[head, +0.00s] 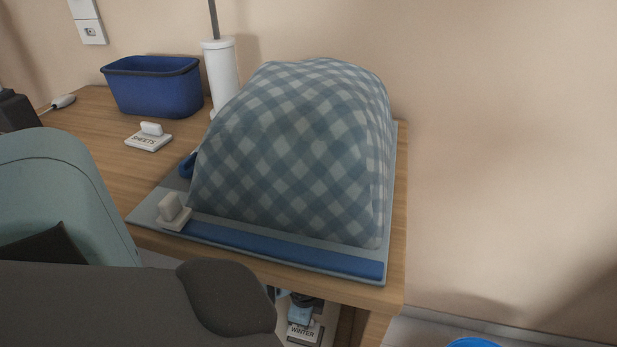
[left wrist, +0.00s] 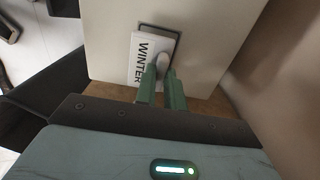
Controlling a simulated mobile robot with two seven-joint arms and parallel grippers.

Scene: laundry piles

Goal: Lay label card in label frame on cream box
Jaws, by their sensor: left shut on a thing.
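The white label card (left wrist: 139,64) reads WINTER and has a pale knob (left wrist: 161,66). My left gripper (left wrist: 160,82) is shut on this knob, with one green finger on each side. The card also shows in the head view (head: 303,331), low under the table edge, partly hidden by my arm. The cream box (left wrist: 220,35) fills the upper left wrist view. Its dark-edged label frame (left wrist: 172,31) lies partly behind the card. The card sits left of and lower than the frame, overlapping it; whether it touches the box I cannot tell. My right gripper is not in view.
A checked cloth pile (head: 296,150) covers much of the wooden table (head: 100,188), on a blue-edged mat (head: 290,250). A SHEETS card (head: 148,141), another knobbed card (head: 173,214), a blue basket (head: 153,88) and a white cylinder (head: 221,72) stand nearby.

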